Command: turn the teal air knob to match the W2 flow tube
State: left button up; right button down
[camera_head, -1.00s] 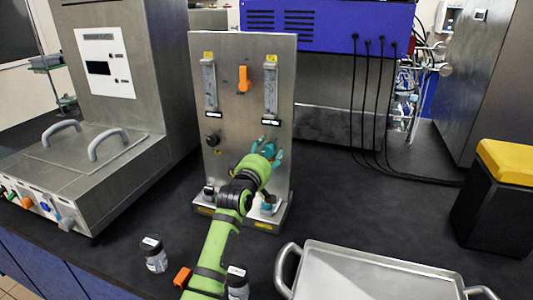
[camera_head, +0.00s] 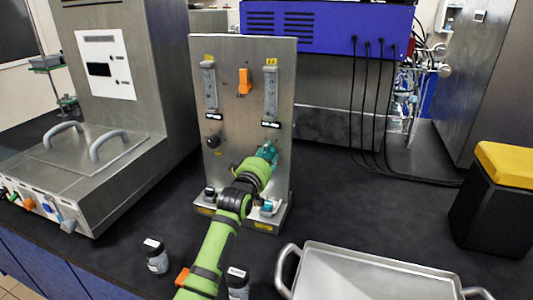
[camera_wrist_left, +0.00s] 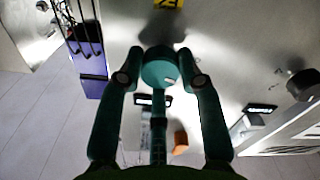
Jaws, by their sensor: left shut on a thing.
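The upright metal panel (camera_head: 241,120) carries two flow tubes. The right flow tube (camera_head: 271,92) has a yellow tag above it that reads like W2; the left flow tube (camera_head: 209,88) is its twin. My left gripper (camera_head: 269,151) is at the panel below the right tube. In the left wrist view its two fingers (camera_wrist_left: 161,78) are shut on the round teal knob (camera_wrist_left: 160,68), one on each side. In the head view the fingers mostly hide the knob. The float levels are too small to read. My right gripper is in neither view.
An orange part (camera_head: 245,81) sits between the tubes, and a black knob (camera_head: 213,142) is below the left tube. Small bottles (camera_head: 155,257) stand at the front near my arm. A metal tray (camera_head: 370,275) lies front right. A steel unit (camera_head: 125,90) stands left.

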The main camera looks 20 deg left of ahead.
pick_arm(q)
jog(key=m, duration=0.3)
jog(key=shift+r+m+p, duration=0.15)
jog(key=shift+m+p, duration=0.55)
jog(key=shift+m, duration=1.5)
jog(key=o, duration=1.1)
jog(key=shift+o, duration=0.2)
jog(key=s, duration=1.2)
jog(key=shift+a, duration=0.2)
